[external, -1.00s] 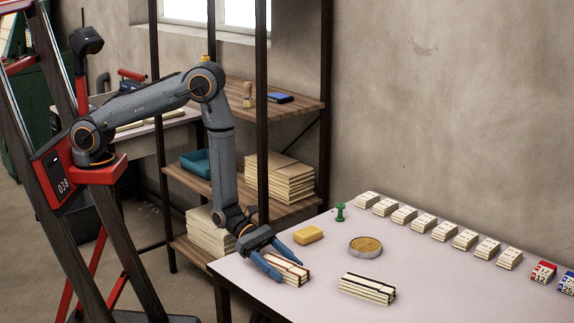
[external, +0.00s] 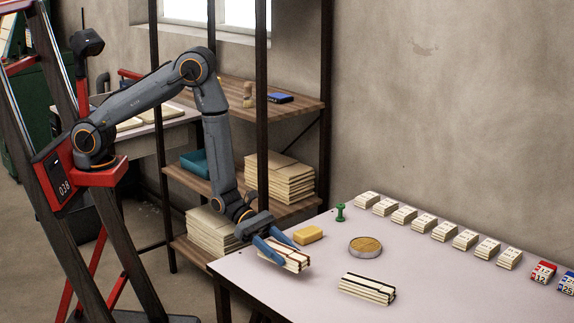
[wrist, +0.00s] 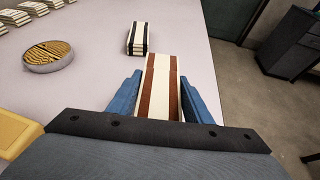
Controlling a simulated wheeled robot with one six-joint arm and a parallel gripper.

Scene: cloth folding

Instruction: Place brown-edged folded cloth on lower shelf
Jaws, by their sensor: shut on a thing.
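The brown-edged folded cloth (external: 291,262) is cream with brown stripes along its edges. My gripper (external: 280,252) is shut on it, one blue finger on each side, and holds it at the table's near left part, seemingly a little above the top. In the wrist view the cloth (wrist: 158,88) lies lengthwise between the fingers (wrist: 160,95). The shelf unit stands behind and left of the table. Its lower shelf (external: 188,249) bears a cream stack and is partly hidden by my arm.
A black-edged folded cloth (external: 367,288) lies on the table (external: 430,290) nearby. A yellow sponge-like block (external: 308,235), a round tin (external: 365,246) and a green peg (external: 340,212) stand behind. The middle shelf (external: 295,206) holds a cream stack (external: 280,178) and a teal tray (external: 194,163).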

